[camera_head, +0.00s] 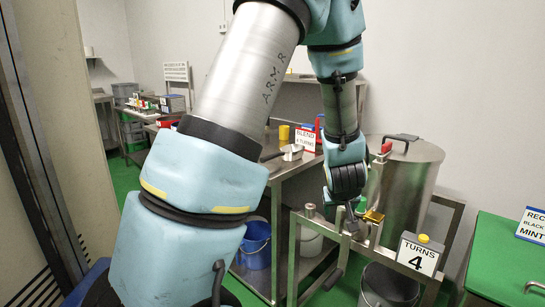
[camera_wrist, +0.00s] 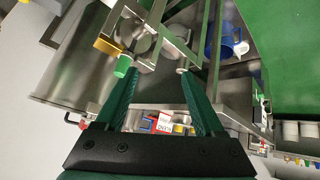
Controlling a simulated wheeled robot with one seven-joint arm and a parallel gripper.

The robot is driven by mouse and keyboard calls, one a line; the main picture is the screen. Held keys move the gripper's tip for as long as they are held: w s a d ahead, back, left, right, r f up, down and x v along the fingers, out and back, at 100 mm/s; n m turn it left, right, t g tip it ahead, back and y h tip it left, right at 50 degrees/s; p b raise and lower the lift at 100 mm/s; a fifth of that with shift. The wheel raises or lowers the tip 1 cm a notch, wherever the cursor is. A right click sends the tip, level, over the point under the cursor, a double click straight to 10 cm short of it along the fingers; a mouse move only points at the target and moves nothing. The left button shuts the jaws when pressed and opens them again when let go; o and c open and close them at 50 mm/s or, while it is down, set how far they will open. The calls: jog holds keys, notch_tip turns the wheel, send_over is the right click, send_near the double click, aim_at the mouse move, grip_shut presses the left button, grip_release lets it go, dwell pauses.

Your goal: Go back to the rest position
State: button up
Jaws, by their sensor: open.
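My gripper (camera_head: 352,222) hangs low at the end of my arm, in front of the large steel drum (camera_head: 408,185) and above the metal frame. In the wrist view its two green fingers (camera_wrist: 158,76) stand wide apart with nothing held between them. A green piece (camera_wrist: 123,66) and a yellow block (camera_wrist: 107,46) are at the drum, just left of the fingers in that view. In the head view the yellow block (camera_head: 373,216) is right beside my gripper; whether they touch cannot be told.
A "TURNS 4" sign (camera_head: 417,255) stands right of my gripper, with a metal bin (camera_head: 388,287) below. A steel table (camera_head: 285,172) carries a pan and a "BLEND" sign (camera_head: 305,138). A blue bucket (camera_head: 256,245) stands under it. A green-topped table (camera_head: 505,262) is at the right.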

jog(key=s+a+r+g, duration=0.1)
jog(key=s+a, duration=0.3)
jog(key=a, duration=0.4)
jog(key=s+a+r+g+y, duration=0.1)
jog(key=s+a+g, duration=0.2)
jog(key=a, duration=0.5)
jog(key=s+a+r+g+y, duration=0.1)
jog(key=s+a+r+g, duration=0.1)
jog(key=s+a, duration=0.3)
jog(key=a, duration=0.3)
jog(key=shift+s+a+m, duration=0.3)
jog(key=shift+a+m, duration=0.05)
jog(key=shift+m, duration=0.05)
